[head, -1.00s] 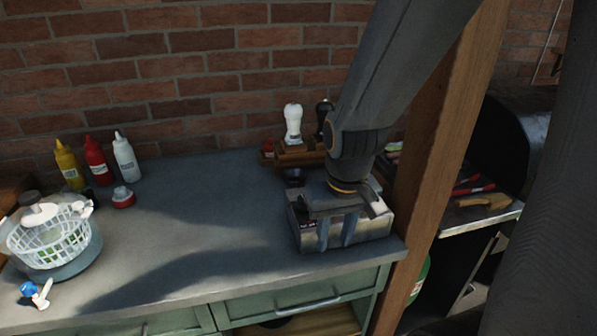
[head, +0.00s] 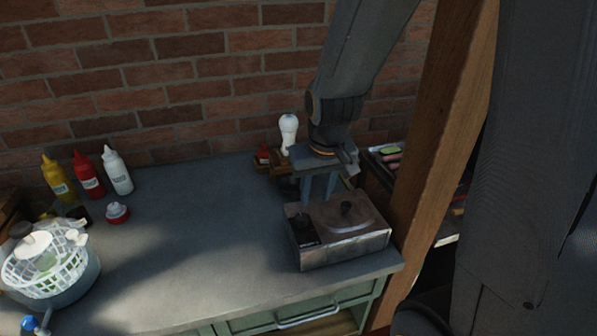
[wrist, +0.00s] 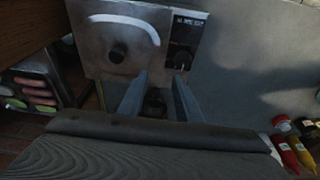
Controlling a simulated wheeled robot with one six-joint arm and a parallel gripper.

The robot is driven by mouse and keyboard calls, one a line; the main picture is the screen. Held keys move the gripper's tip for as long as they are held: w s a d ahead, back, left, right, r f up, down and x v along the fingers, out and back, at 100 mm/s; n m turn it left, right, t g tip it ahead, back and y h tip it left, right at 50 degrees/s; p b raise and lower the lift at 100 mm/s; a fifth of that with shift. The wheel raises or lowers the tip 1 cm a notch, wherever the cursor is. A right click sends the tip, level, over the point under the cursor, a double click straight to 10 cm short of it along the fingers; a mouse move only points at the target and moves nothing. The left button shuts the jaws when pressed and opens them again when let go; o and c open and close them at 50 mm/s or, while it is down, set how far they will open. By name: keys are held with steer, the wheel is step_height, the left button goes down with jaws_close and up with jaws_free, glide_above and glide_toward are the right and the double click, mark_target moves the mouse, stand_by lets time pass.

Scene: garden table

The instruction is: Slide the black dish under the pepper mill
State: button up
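A small black dish (head: 288,184) sits on the counter behind the metal stove, in front of the wooden caddy; it is partly hidden. A dark round thing (wrist: 155,104), apparently this dish, shows between my fingers in the wrist view. My gripper (head: 318,202) points down, open and empty, over the stove's back edge; its two fingers also show apart in the wrist view (wrist: 160,78). A white mill (head: 289,132) stands upright in the caddy (head: 264,166). The black mill seen earlier beside it is hidden behind my arm.
The metal stove (head: 345,248) with a dark knob stands at the counter's right front, close below my fingers. A wooden post (head: 425,150) rises just right. Squeeze bottles (head: 88,177) and a white basket (head: 45,270) are at left. The middle of the counter (head: 190,240) is clear.

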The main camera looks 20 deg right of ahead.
glide_toward(297, 197)
steer(key=shift+t, duration=0.3)
steer(key=shift+s+b+x, duration=0.15)
steer(key=shift+b+x, duration=1.4)
steer(key=shift+x, duration=0.7)
steer(key=shift+s+b+x, duration=0.15)
steer(key=shift+b+x, duration=1.35)
steer(key=shift+x, duration=0.75)
steer(key=shift+a+f, duration=0.1)
steer(key=shift+c, duration=0.2)
jaws_close()
steer(key=shift+d, duration=1.25)
steer(key=shift+d+b, duration=1.15)
steer(key=shift+d, duration=2.3)
